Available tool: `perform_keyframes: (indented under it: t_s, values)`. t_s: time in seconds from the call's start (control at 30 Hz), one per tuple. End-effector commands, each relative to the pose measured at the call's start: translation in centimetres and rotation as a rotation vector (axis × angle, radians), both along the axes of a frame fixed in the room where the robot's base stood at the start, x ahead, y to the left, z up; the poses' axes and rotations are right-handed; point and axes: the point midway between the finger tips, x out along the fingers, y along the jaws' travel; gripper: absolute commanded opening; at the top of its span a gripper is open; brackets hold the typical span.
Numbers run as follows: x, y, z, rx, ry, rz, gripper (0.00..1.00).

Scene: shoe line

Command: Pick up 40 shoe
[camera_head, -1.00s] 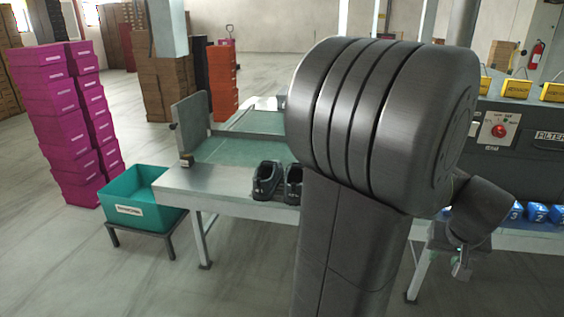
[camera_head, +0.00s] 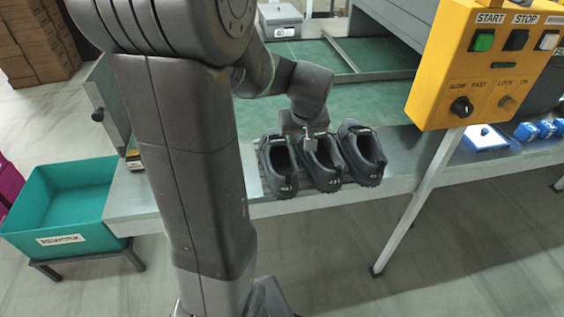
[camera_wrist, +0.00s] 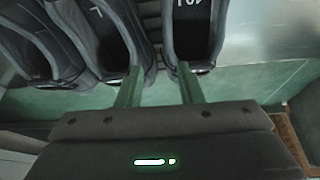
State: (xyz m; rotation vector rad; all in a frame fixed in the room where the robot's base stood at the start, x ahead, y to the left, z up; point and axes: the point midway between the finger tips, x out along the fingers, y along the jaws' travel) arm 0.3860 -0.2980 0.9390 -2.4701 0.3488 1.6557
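Three dark grey shoes stand side by side on the table's metal edge: a left shoe (camera_head: 278,168), a middle shoe (camera_head: 321,164) and a right shoe (camera_head: 361,155) in the head view. In the wrist view, the rightmost shoe (camera_wrist: 196,40) has an upside-down insole marking that looks like 40. The neighbouring shoe (camera_wrist: 110,40) has only part of its marking showing. My gripper (camera_wrist: 160,72) is open, its two green fingers apart at the ends of these two shoes, over the gap between them. Contact cannot be told. In the head view my gripper (camera_head: 309,142) is low over the shoes, its fingers mostly hidden.
A teal bin (camera_head: 66,208) stands at the left on a low stand. A yellow control box (camera_head: 490,62) on slanted legs stands at the right. Blue items (camera_head: 540,130) lie beyond it. A scale-like grey box (camera_head: 280,22) sits behind on the green surface (camera_head: 360,100).

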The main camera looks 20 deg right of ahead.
Motion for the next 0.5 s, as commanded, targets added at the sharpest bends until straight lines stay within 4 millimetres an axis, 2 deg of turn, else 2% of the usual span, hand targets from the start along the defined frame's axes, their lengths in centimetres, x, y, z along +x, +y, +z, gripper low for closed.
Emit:
perform_keyframes:
  t_s: [0.03,0.2,0.5]
  values:
    - [0.3,-0.1,-1.2,0.003,0.004,0.001,0.34]
    - [1.4,-0.4,-3.7,0.003,0.003,0.001,0.34]
    - [2.2,-0.6,-5.5,0.001,0.001,0.0,0.34]
